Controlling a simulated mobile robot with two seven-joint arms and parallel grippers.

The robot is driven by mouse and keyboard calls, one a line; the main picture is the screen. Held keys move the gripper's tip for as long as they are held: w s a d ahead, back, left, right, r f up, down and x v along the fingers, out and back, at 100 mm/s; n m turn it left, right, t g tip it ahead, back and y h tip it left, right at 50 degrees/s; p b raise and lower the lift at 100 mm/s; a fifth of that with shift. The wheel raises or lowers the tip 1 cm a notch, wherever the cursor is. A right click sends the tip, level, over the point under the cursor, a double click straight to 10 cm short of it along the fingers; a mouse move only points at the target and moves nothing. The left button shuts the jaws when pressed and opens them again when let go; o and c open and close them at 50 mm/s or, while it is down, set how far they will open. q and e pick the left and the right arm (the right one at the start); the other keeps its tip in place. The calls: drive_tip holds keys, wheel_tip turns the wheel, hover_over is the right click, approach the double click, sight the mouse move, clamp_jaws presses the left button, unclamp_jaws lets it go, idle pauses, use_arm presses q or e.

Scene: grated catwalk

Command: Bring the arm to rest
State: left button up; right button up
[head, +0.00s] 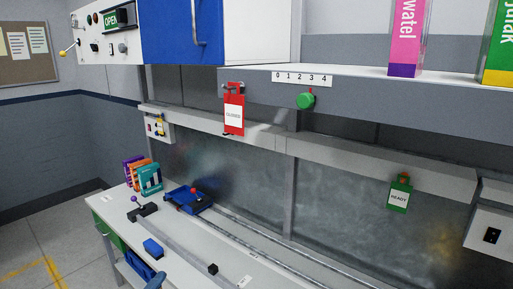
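Neither of my arms nor either gripper can be made out in the head view. A small blue rounded shape (156,282) shows at the bottom edge, and I cannot tell what it is. The white workbench (240,265) runs along the lower part of the view.
On the bench are a blue carriage (187,199) at the rails, a blue block (153,247), a purple-knobbed lever (143,211) and several books (150,179). Above are a shelf (380,99) with a green knob (305,101), a red tag (234,114) and a blue cabinet door (180,35).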

use_arm(q)
drive_tip(key=s+a+f+n+g+y, duration=0.1)
drive_tip(key=s+f+n+g+y, duration=0.2)
drive_tip(key=f, duration=1.1)
drive_tip(key=s+a+f+n+g+y, duration=0.2)
drive_tip(key=s+f+n+g+y, duration=0.2)
drive_tip(key=s+f+n, duration=0.6)
drive_tip(key=s+f+g, duration=0.1)
drive_tip(key=s+f, duration=0.2)
drive_tip(key=s, duration=0.3)
drive_tip(key=shift+s+f+n, duration=0.25)
drive_tip(key=shift+f+n, duration=0.05)
drive_tip(key=shift+f, duration=0.05)
